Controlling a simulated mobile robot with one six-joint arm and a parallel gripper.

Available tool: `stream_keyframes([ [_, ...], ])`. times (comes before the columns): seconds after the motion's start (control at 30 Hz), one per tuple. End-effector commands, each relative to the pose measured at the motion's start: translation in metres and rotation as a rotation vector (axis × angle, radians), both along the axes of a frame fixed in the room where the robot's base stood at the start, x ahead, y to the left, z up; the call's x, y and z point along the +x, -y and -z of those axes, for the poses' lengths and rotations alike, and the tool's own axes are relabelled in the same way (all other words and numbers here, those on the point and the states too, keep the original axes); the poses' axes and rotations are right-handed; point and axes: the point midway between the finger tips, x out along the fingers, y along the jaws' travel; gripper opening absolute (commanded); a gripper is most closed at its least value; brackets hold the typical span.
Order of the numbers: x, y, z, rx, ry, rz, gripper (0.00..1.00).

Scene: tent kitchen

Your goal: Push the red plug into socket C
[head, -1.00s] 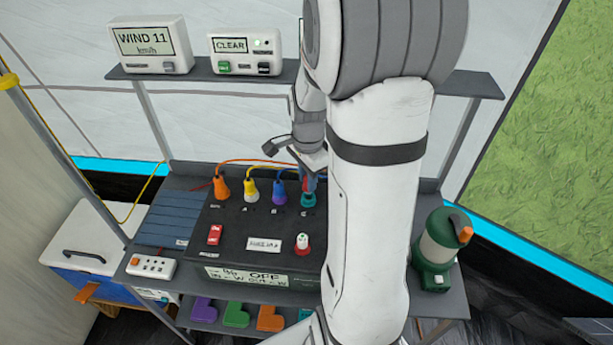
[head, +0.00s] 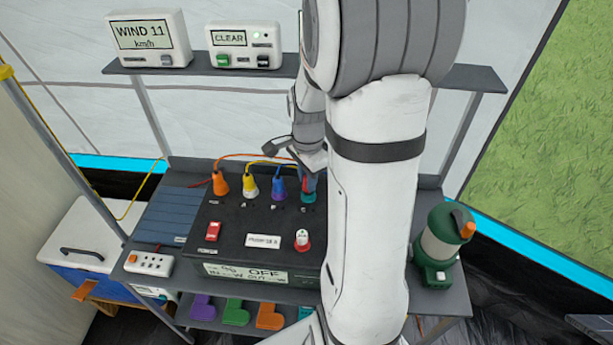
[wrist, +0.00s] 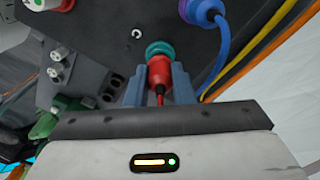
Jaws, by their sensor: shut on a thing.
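The red plug (wrist: 159,72) is between the two fingers of my gripper (wrist: 158,82) in the wrist view, and the fingers are shut on it. The front of the plug meets the teal ring of socket C (wrist: 160,48); how deep it sits I cannot tell. In the head view the teal socket ring (head: 308,197) is at the right end of the row on the dark power box (head: 225,245). My gripper (head: 308,182) is directly over it there, and my arm hides part of the plug.
A red rocker switch (head: 212,231) and a red-and-white knob (head: 302,239) are in front. A green lantern (head: 437,250) stands right of my arm.

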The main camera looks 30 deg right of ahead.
Motion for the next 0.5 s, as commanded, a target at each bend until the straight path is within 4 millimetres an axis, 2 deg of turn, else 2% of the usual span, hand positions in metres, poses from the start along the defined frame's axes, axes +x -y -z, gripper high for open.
stream_keyframes([
  [0.5, 0.0000, 0.0000, 0.0114, 0.000, 0.000, 0.000, 0.00],
])
